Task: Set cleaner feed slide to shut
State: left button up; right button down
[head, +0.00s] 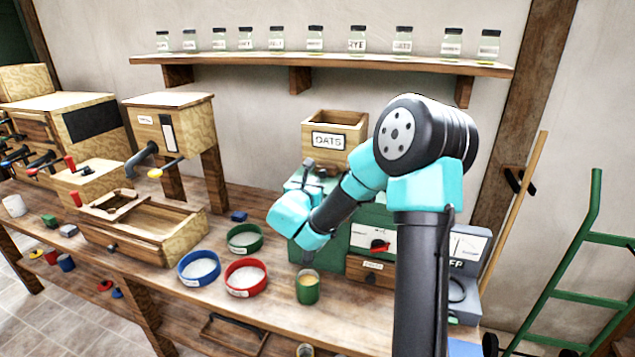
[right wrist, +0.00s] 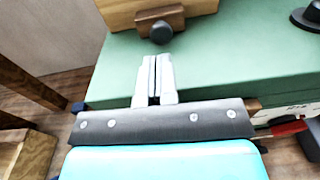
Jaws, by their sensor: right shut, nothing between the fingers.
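A green machine (head: 330,190) carries a wooden hopper marked OATS (head: 334,130). In the right wrist view a wooden slide (right wrist: 175,18) with a dark round knob (right wrist: 162,32) sticks out at the foot of the hopper (right wrist: 120,10), over the green top (right wrist: 225,60). I cannot read any label naming it as the cleaner feed slide. My right gripper (head: 290,212) is at the machine's left side; its fingertips, hidden in the head view, show in the right wrist view (right wrist: 157,62). They are shut and empty, just short of the knob, with a small apparent gap. My left gripper is out of view.
Blue (head: 199,268), red (head: 246,277) and green (head: 245,238) bowls stand to the left. A wooden machine with a yellow-tipped lever (head: 168,168) is further left. A meter box (head: 468,248) stands right.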

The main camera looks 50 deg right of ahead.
jog(key=v, duration=1.1)
jog(key=shift+f, duration=0.2)
